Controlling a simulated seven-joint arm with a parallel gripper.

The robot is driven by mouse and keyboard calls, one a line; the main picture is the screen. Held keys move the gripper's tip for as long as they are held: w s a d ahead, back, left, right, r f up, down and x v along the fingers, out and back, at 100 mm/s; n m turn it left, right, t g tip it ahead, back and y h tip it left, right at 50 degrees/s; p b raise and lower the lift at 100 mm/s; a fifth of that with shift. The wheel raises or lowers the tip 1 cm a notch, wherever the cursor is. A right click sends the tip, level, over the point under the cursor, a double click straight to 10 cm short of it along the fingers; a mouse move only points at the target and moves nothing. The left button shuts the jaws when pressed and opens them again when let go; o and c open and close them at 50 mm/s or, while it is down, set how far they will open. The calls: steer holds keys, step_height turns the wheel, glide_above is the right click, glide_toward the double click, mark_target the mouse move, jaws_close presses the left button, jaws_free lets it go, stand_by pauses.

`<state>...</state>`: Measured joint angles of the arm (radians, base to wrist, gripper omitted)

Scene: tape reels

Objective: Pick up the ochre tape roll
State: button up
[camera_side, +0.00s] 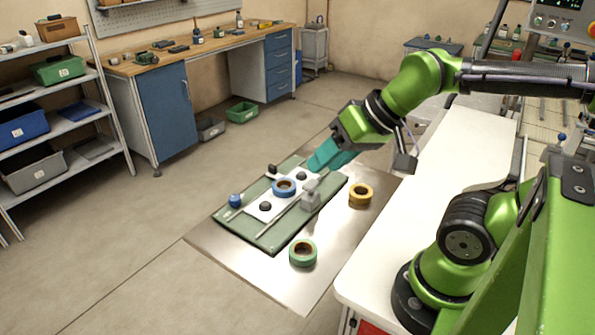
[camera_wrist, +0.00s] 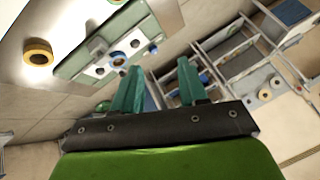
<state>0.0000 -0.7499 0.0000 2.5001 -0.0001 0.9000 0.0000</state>
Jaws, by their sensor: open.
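The ochre tape roll (camera_side: 360,200) lies flat on the metal sheet, right of the green board; in the wrist view it is at the upper left (camera_wrist: 35,44). My gripper (camera_side: 322,160) is in the air above the back right part of the board, up and to the left of the ochre roll in the side view. In the wrist view its two teal fingers stand apart with nothing between them (camera_wrist: 158,80). The gripper is open and does not touch the roll.
A blue tape roll (camera_side: 285,193) sits on the white plate of the green board (camera_side: 262,239), near black knobs and a grey clamp block (camera_side: 310,201). A green tape roll (camera_side: 302,260) lies at the front of the metal sheet (camera_side: 341,226). A white table (camera_side: 430,185) stands to the right.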

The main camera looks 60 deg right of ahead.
steer(key=o, duration=1.1)
steer(key=shift+c, duration=0.2)
steer(key=m+g+h, duration=0.2)
steer(key=g, duration=0.5)
glide_above(361, 187)
steer(key=a, duration=0.2)
step_height(361, 187, down, 8)
steer(key=f, duration=1.1)
steer(key=shift+s+a+f, duration=0.2)
steer(key=shift+s, duration=0.2)
steer(key=shift+d+f, duration=0.2)
steer(key=shift+f, duration=1.1)
steer(key=shift+d+f, duration=0.15)
steer(key=shift+f, duration=1.15)
